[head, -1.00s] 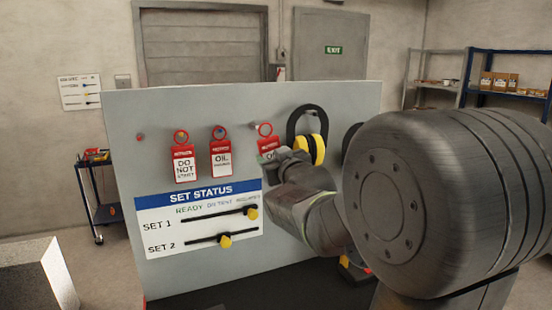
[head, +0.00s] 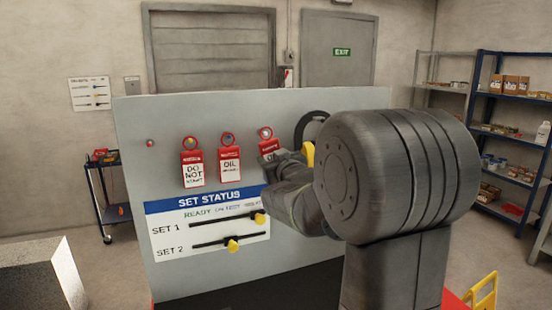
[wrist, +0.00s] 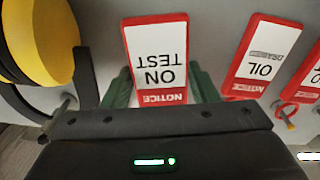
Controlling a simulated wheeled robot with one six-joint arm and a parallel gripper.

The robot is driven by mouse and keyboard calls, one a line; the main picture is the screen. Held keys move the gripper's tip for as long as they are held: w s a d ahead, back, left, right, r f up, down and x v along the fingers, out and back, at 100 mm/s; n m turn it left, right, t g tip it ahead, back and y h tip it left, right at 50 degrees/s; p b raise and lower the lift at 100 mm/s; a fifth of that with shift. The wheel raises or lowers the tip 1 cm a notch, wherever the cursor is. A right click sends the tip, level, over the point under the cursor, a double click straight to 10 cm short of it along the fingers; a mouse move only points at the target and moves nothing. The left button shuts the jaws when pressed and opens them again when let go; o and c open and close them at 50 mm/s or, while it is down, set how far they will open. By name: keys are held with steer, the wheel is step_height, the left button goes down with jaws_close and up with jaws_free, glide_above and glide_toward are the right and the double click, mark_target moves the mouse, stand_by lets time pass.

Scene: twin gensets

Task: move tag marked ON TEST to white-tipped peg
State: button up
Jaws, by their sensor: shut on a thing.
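The red-framed ON TEST tag (wrist: 157,62) is upside down in the wrist view, between the green fingers of my gripper (wrist: 160,88). My gripper is shut on it. In the head view, the tag's red ring (head: 265,134) and top edge show at the panel's upper middle. My wrist covers its lower part, and I cannot tell whether the ring is around a peg. A bare peg (head: 150,143) with a reddish base stands at the panel's upper left; its tip colour is too small to tell.
The DO NOT START tag (head: 192,170) and the OIL tag (head: 230,165) hang left of my gripper; the OIL tag is close in the wrist view. Yellow ear defenders (wrist: 52,38) hang on its other side. The SET STATUS board (head: 208,222) with sliders is below.

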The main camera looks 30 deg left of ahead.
steer(key=shift+w+a+r, duration=0.1)
steer(key=shift+w+a, duration=0.1)
steer(key=shift+a, duration=0.1)
steer(key=shift+w+a+f+b, duration=0.25)
steer(key=shift+a+f+b, duration=0.05)
steer(key=shift+f+b, duration=0.2)
steer(key=shift+w+a+f+b, duration=0.1)
steer(key=shift+w+a+b, duration=0.1)
steer(key=shift+b, duration=0.15)
steer(key=o, duration=1)
steer(key=shift+o, duration=0.2)
